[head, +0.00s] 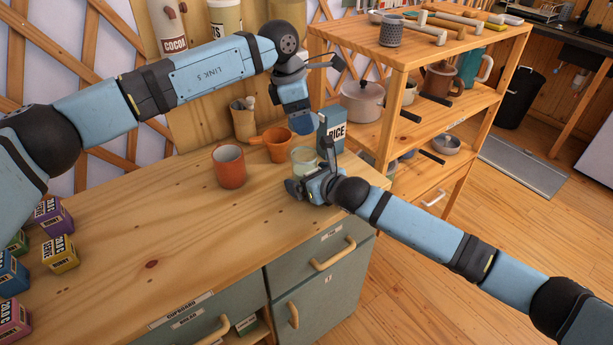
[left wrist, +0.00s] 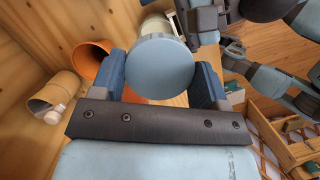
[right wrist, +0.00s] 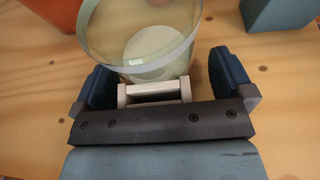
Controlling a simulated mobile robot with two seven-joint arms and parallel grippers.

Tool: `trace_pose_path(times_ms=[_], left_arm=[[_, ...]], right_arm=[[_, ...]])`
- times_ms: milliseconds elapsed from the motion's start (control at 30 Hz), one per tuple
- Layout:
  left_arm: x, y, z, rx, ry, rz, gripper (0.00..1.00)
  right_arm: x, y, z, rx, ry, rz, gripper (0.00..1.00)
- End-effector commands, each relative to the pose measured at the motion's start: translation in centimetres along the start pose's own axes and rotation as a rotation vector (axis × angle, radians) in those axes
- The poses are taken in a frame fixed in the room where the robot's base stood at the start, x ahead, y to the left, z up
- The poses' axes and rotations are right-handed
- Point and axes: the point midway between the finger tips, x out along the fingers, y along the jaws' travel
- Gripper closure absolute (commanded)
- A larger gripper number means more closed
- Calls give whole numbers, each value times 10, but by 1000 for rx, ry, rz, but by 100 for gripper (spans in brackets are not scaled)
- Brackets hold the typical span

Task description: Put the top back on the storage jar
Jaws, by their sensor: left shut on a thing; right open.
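The storage jar (head: 304,158) is clear greenish glass, upright and open-topped near the counter's right end. In the right wrist view its wide mouth (right wrist: 140,35) and pale base show, with a pale bracket-like piece (right wrist: 155,92) on the near side. The top is a round blue-grey lid (left wrist: 160,65). My left gripper (head: 297,118) is shut on the lid, its fingers on opposite edges, and holds it above the jar, apart from it. My right gripper (head: 315,183) is low beside the jar, open, with its fingers (right wrist: 165,85) on either side of the bracket-like piece.
An orange mug (head: 229,166), an orange pot (head: 276,143) and a blue-grey rice box (head: 332,125) stand close to the jar. A tan holder (head: 244,118) is behind. Several small boxes (head: 60,254) sit at the left. The middle of the counter (head: 150,240) is clear.

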Motion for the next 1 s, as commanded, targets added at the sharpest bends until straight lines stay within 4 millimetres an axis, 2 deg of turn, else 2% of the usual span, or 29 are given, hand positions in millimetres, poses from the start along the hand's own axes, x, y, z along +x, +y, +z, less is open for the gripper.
trace_pose_path(times_ms=[200, 500, 667, 1000], left_arm=[[0, 0, 0, 0, 0, 0, 54], [0, 0, 0, 0, 0, 0, 54], [5, 0, -1, 0, 0, -1, 54], [48, 0, -13, 0, -2, -2, 54]], right_arm=[[0, 0, 0, 0, 0, 0, 3], [0, 0, 0, 0, 0, 0, 72], [0, 0, 0, 0, 0, 0, 73], [0, 0, 0, 0, 0, 0, 73]])
